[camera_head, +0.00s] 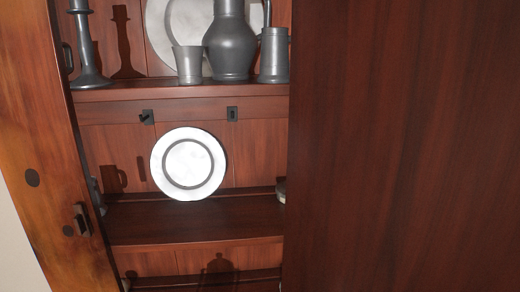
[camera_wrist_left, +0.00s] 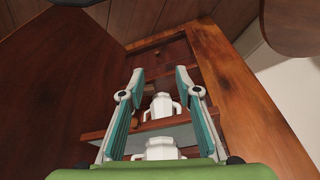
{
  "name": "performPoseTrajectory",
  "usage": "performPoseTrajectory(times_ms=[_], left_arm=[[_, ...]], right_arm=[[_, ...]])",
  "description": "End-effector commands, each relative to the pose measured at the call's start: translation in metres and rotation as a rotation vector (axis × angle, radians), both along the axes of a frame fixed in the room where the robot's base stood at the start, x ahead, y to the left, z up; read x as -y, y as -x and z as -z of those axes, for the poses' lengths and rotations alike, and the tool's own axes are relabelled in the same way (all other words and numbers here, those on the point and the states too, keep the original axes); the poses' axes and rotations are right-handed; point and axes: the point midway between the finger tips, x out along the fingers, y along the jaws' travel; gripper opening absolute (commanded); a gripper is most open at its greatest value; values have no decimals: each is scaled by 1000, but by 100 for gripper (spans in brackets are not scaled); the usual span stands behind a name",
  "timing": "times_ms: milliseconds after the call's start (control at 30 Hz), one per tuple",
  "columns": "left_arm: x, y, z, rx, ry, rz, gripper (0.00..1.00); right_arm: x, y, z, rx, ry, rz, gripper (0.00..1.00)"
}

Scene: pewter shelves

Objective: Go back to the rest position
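My left gripper (camera_wrist_left: 160,76) shows in the left wrist view with its two teal-padded fingers spread apart. Nothing is seen gripped between them. Beyond and between the fingers, a pale two-handled vessel (camera_wrist_left: 161,104) stands on a cabinet shelf, and a second pale vessel (camera_wrist_left: 161,148) shows nearer the bottom, partly hidden by my green gripper body. I cannot tell how far the fingers are from these vessels. Neither gripper shows in the head view, and my right gripper is in no view.
In the head view, the wooden cabinet's upper shelf (camera_head: 180,91) holds a candlestick (camera_head: 86,45), a cup (camera_head: 188,64), a jug (camera_head: 230,42), a tankard (camera_head: 273,55) and a large plate. A round plate (camera_head: 189,164) leans below. A large brown panel (camera_head: 405,150) fills the right.

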Motion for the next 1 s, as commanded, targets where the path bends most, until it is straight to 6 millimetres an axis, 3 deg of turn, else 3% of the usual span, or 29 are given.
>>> performPoseTrajectory(times_ms=[267, 467, 600, 800, 1000], left_arm=[[2, -2, 103, -47, -5, 10, 31], [-1, 18, 191, -84, -9, 17, 31], [-5, 46, 247, -111, -12, 23, 31], [-13, 101, 313, -149, -17, 32, 31], [-24, 160, 354, -181, -23, 40, 31]], right_arm=[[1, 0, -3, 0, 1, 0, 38], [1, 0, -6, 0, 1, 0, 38], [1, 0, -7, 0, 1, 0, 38], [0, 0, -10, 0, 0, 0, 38], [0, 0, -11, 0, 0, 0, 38]])
